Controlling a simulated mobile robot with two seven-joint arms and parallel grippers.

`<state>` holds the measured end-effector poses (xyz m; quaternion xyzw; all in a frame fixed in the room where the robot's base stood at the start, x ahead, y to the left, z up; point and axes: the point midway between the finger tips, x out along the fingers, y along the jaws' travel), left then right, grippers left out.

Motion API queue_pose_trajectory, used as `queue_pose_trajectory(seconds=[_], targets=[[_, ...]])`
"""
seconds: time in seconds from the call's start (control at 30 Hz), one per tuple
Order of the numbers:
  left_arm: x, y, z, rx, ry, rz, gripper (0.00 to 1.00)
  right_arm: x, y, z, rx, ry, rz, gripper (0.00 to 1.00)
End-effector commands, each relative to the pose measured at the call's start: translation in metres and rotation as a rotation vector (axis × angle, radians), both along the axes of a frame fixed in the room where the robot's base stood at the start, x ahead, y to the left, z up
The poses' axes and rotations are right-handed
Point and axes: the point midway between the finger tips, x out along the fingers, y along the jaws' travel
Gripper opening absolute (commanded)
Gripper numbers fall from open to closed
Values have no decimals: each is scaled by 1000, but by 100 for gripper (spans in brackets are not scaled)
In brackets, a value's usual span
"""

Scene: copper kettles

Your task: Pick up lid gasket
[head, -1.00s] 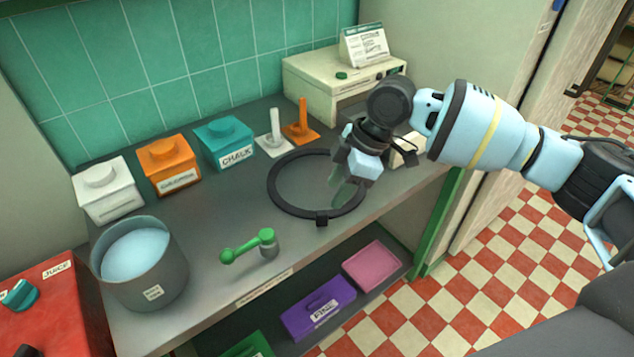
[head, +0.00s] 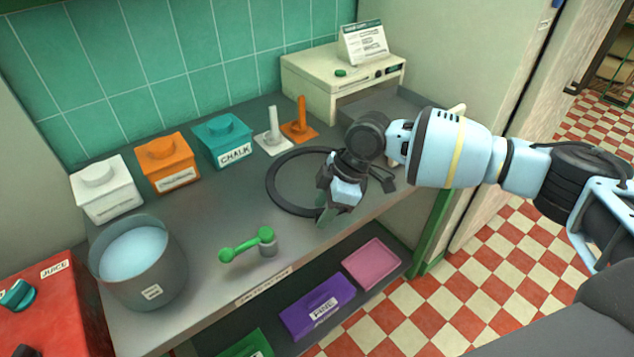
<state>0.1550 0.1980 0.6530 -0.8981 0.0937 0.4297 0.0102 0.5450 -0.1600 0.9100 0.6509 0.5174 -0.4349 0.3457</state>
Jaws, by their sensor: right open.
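The lid gasket (head: 276,190) is a dark ring lying flat on the grey counter. Its right and front right parts are hidden behind my right gripper. My right gripper (head: 328,218) is open, with its fingers pointing down at the ring's front right side. I cannot tell whether the fingers touch the ring or straddle it. My left gripper is not in view.
A green-handled part (head: 248,245) stands in front of the ring. White, orange and teal boxes (head: 222,140) line the wall. White and orange upright holders (head: 299,128) and a cream machine (head: 315,88) stand behind. A grey pot (head: 160,290) is at left.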

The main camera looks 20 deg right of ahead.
Motion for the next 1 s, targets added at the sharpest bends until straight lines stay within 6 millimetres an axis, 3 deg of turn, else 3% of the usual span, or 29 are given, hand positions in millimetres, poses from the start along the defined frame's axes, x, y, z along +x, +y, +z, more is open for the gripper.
queue_pose_trajectory(seconds=[0.07, 0.4, 0.77, 1.0], targets=[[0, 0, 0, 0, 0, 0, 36, 0, 0, 0, 0, 0, 0, 43], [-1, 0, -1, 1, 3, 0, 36, 0, 0, 0, 0, 0, 0, 0], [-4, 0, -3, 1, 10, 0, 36, 1, 0, 5, 1, -1, 0, 0], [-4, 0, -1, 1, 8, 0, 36, 1, 1, 41, 3, -6, 2, 0]])
